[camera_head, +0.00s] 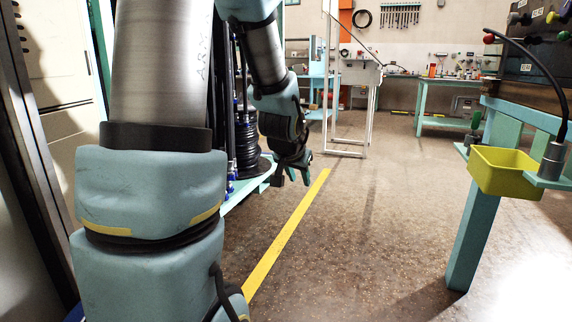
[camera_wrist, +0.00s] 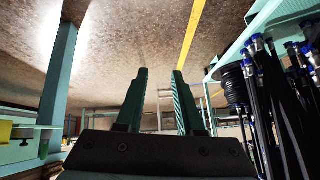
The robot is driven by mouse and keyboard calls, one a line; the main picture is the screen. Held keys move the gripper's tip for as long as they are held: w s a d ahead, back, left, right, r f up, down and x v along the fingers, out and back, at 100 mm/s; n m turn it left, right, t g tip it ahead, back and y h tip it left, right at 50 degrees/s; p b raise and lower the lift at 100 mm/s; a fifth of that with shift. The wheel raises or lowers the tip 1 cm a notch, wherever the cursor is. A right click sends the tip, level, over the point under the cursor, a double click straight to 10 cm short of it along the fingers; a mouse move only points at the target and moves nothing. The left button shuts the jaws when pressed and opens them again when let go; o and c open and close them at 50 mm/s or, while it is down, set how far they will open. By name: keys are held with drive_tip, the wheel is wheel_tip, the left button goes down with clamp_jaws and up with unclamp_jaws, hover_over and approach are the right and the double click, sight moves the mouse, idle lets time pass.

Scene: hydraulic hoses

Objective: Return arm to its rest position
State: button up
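My arm fills the left and middle of the head view, with its far links bent downward. My gripper (camera_head: 294,179) hangs at the arm's end over the floor, just left of the yellow line. In the wrist view, my gripper (camera_wrist: 159,92) shows two green fingers standing apart with nothing between them. The gripper touches nothing that I can see. Part of the arm is cut off by the head view's edge.
A hose rack (camera_wrist: 272,80) with black, blue-ended hoses stands close beside the gripper. At right, a workbench holds a yellow bin (camera_head: 498,172) and a black hose (camera_head: 540,65). The floor (camera_head: 370,235) between is clear, with a yellow line (camera_head: 290,232).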

drive_tip(key=s+a+f+n+g+y, duration=0.1)
drive_tip(key=s+a+f+n+g, duration=0.15)
drive_tip(key=s+a, duration=0.45)
drive_tip(key=s+a+f+n+g+y, duration=0.1)
drive_tip(key=s+a+f+n+g, duration=0.2)
drive_tip(key=s, duration=0.7)
wheel_tip(320, 180, up, 28)
drive_tip(key=m+p, duration=0.1)
drive_tip(key=p, duration=2.7)
drive_tip(key=shift+w+f, duration=0.2)
drive_tip(key=shift+w, duration=0.05)
drive_tip(key=shift+g, duration=0.25)
